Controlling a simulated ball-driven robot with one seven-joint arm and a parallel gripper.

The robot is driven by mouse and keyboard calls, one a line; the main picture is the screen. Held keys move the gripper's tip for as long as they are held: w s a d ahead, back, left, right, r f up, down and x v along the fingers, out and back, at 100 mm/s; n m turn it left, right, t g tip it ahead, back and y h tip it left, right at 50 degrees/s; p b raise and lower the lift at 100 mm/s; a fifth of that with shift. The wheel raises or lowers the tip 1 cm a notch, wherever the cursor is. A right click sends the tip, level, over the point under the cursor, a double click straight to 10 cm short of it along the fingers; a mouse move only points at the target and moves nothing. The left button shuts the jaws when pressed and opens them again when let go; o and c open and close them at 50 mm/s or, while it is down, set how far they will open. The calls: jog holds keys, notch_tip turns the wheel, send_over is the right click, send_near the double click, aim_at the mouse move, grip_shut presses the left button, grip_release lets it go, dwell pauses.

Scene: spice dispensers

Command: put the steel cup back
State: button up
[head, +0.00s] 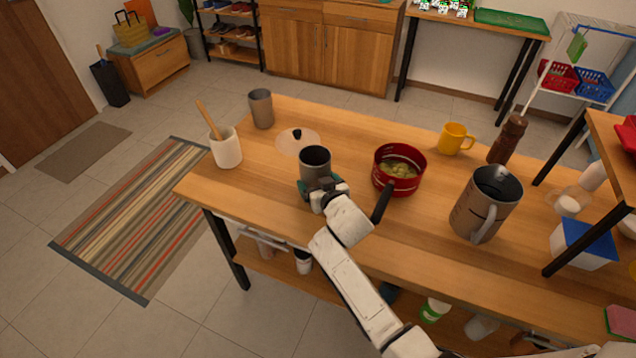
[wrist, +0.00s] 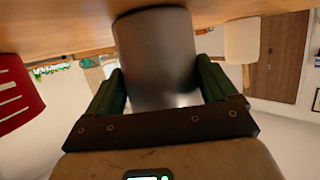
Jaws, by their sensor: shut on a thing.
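A grey steel cup (head: 315,163) is upright near the front edge of the wooden table, its dark open mouth facing up. My gripper (head: 322,187) is shut around its lower part from the front. In the wrist view the cup (wrist: 158,55) sits between the green fingers of my gripper (wrist: 160,82), one on each side. Its end lies against or close to the wood at the top of that picture; I cannot tell whether it touches the table. A second grey cup (head: 261,109) stands apart at the back left of the table.
A glass lid (head: 298,141) lies just behind the held cup. A white crock (head: 227,150) stands left. A red pot (head: 399,167) is close on the right, its handle pointing toward my arm. A steel jug (head: 484,207), yellow mug (head: 453,139) and pepper mill (head: 508,140) stand farther right.

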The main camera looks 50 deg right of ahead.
jog(key=o, duration=1)
jog(key=shift+f, duration=0.1)
jog(key=shift+s+r, duration=0.1)
jog(key=shift+r, duration=0.1)
jog(key=v, duration=1.2)
